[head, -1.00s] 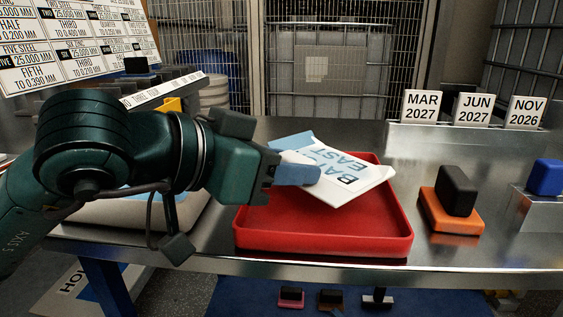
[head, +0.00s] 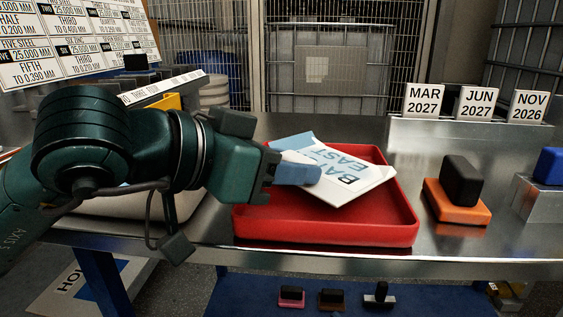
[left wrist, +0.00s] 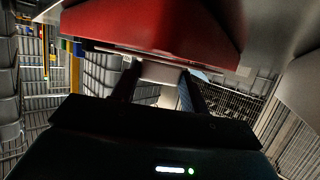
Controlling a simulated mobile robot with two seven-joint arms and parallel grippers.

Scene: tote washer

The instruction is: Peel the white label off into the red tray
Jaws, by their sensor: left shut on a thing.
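My left gripper (head: 294,170) is shut on the white label (head: 370,182), which carries dark print reading "EAST" and part of another word, with a blue patch on its far side. The label is tilted and held over the red tray (head: 325,228); I cannot tell whether its lower edge touches the tray. The tray's visible floor is bare. In the left wrist view the gripper's two fingers (left wrist: 157,88) show dark, with the red tray (left wrist: 160,25) across the top. My right gripper is in neither view.
Right of the tray, a black block sits on an orange base (head: 457,205). A blue block on a metal stand (head: 545,200) is at the right edge. Date signs (head: 475,104) stand on a raised ledge behind. A pale tote (head: 135,203) lies partly behind my left arm.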

